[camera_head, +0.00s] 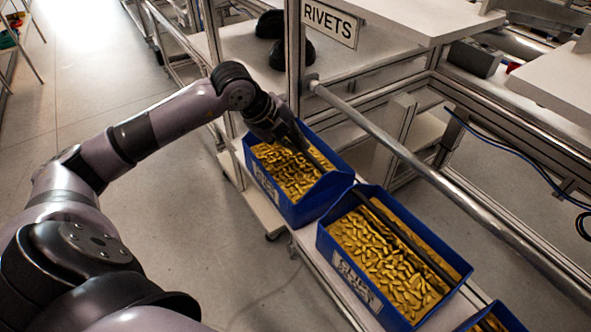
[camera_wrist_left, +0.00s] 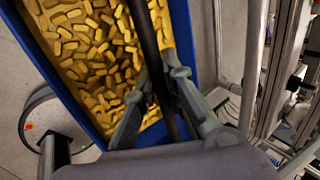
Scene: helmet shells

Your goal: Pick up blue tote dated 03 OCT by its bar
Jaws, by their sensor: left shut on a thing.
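A blue tote (camera_head: 322,207) full of yellow pieces stands on a low shelf. Its white front label (camera_head: 267,184) is too small and slanted to read for sure. My left gripper (camera_head: 303,146) reaches down over this tote from the left, shut on its bar. In the left wrist view the dark bar (camera_wrist_left: 144,35) runs between the fingers of the left gripper (camera_wrist_left: 160,85), above the yellow pieces, and the tote's blue wall (camera_wrist_left: 184,35) shows beside it. My right gripper is in neither view.
A second blue tote (camera_head: 329,246) with yellow pieces and a dark bar stands close in front, with part of a third (camera_head: 505,316) beyond. A metal rail (camera_head: 440,182) slants along their right. A white shelf signed RIVETS (camera_head: 330,22) is above. The floor (camera_head: 190,220) at left is open.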

